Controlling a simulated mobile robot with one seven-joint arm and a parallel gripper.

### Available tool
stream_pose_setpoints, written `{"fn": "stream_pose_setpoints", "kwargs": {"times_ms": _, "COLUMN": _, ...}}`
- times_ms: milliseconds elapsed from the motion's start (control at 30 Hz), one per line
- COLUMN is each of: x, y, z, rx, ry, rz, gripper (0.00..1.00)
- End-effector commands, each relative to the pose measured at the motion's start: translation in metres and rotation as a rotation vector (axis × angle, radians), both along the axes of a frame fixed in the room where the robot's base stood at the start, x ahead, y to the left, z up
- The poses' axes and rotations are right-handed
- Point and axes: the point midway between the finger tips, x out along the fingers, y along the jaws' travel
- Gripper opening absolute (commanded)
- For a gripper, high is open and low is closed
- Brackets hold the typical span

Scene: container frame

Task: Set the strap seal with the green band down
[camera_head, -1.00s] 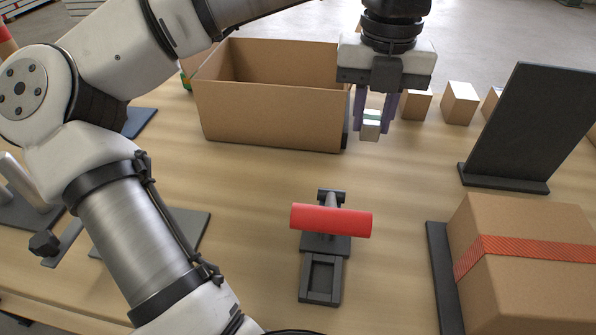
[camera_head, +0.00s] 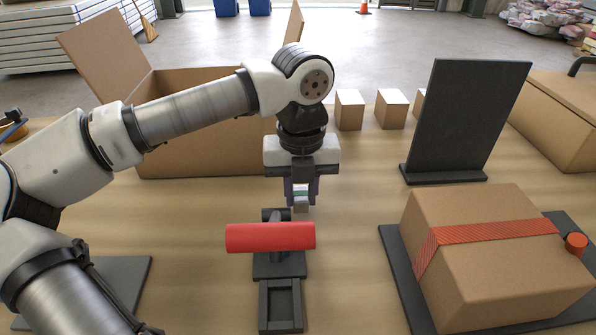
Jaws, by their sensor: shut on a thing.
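My gripper (camera_head: 301,192) points down above the table, just behind a red-handled tool. It is shut on the strap seal with the green band (camera_head: 301,199), a small pale block whose lower part shows between the fingers. The green band shows as a thin strip close to the fingertips. The seal's lower end hangs near the back of the tool; I cannot tell the exact gap to the table or the tool.
The tool with a red roller-like handle (camera_head: 270,237) stands on a dark base with a recessed tray (camera_head: 281,307). A strapped carton (camera_head: 490,285) lies at right. A dark upright panel (camera_head: 468,115), an open box (camera_head: 200,155) and small boxes (camera_head: 349,110) stand behind. Table between tool and carton is clear.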

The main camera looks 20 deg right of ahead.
Motion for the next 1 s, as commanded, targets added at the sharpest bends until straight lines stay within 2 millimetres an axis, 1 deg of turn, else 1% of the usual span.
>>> {"fn": "stream_pose_setpoints", "kwargs": {"times_ms": 33, "x": 0.008, "y": -0.003, "z": 0.002, "rx": 0.000, "ry": 0.003, "rz": 0.000, "gripper": 0.00}}
{"fn": "stream_pose_setpoints", "kwargs": {"times_ms": 100, "x": 0.017, "y": -0.004, "z": 0.002, "rx": -0.001, "ry": 0.002, "rz": 0.000, "gripper": 0.00}}
{"fn": "stream_pose_setpoints", "kwargs": {"times_ms": 367, "x": 0.036, "y": -0.008, "z": 0.001, "rx": 0.001, "ry": 0.002, "rz": 0.000, "gripper": 0.00}}
{"fn": "stream_pose_setpoints", "kwargs": {"times_ms": 533, "x": 0.062, "y": -0.013, "z": 0.002, "rx": 0.001, "ry": 0.004, "rz": 0.000, "gripper": 0.00}}
{"fn": "stream_pose_setpoints", "kwargs": {"times_ms": 567, "x": 0.060, "y": -0.012, "z": -0.005, "rx": 0.001, "ry": 0.006, "rz": -0.003, "gripper": 0.00}}
{"fn": "stream_pose_setpoints", "kwargs": {"times_ms": 633, "x": 0.059, "y": -0.013, "z": -0.011, "rx": 0.001, "ry": 0.003, "rz": -0.003, "gripper": 0.00}}
{"fn": "stream_pose_setpoints", "kwargs": {"times_ms": 833, "x": 0.059, "y": -0.012, "z": -0.012, "rx": 0.001, "ry": 0.001, "rz": -0.002, "gripper": 0.00}}
{"fn": "stream_pose_setpoints", "kwargs": {"times_ms": 967, "x": 0.059, "y": -0.012, "z": -0.016, "rx": 0.001, "ry": 0.001, "rz": -0.001, "gripper": 0.00}}
{"fn": "stream_pose_setpoints", "kwargs": {"times_ms": 1000, "x": 0.059, "y": -0.012, "z": -0.016, "rx": 0.001, "ry": 0.001, "rz": -0.001, "gripper": 0.26}}
